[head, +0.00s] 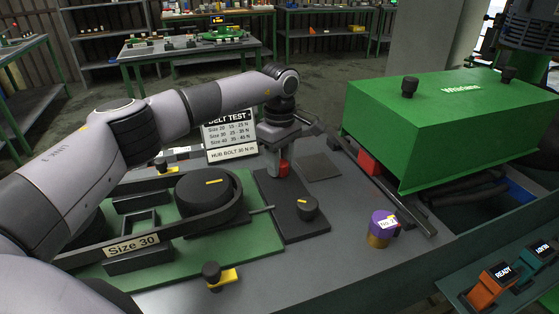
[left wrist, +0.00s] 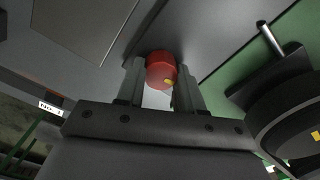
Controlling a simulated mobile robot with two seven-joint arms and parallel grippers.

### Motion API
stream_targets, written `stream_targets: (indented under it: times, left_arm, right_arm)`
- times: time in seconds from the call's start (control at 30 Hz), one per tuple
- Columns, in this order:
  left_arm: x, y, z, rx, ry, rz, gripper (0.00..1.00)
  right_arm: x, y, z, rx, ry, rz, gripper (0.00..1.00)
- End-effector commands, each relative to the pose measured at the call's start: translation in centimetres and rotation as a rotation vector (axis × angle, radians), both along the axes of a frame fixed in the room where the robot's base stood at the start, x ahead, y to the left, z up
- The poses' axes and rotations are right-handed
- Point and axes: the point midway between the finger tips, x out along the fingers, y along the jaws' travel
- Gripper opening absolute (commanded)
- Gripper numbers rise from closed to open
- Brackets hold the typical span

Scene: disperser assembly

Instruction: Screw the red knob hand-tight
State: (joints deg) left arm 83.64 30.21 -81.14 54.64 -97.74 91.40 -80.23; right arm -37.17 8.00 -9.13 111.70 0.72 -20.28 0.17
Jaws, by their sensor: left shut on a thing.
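The red knob (head: 284,169) sits at the far part of a dark plate on the grey bench, below my left gripper (head: 284,158). The knob's underside and any thread are hidden. My right gripper is not in view.
A black knob (head: 307,207) stands on the dark plate (head: 290,232) nearby. A belt and pulley (head: 208,196) on a green base lie to the left. A purple-topped cylinder (head: 382,229) and a large green cover (head: 450,120) are to the right.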

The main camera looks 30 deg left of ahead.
Motion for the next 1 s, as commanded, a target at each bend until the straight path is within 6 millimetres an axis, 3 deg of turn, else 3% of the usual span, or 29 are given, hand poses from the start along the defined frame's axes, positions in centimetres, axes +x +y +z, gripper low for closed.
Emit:
stream_targets:
  times: [0.5, 1.0]
  left_arm:
    - [0.10, -0.10, -0.17, 0.003, 0.003, -0.465, 0.06]
    - [0.15, -0.17, -0.16, 0.001, 0.004, -0.691, 0.06]
  right_arm:
    - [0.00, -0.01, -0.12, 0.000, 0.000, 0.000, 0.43]
    - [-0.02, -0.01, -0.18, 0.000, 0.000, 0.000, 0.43]
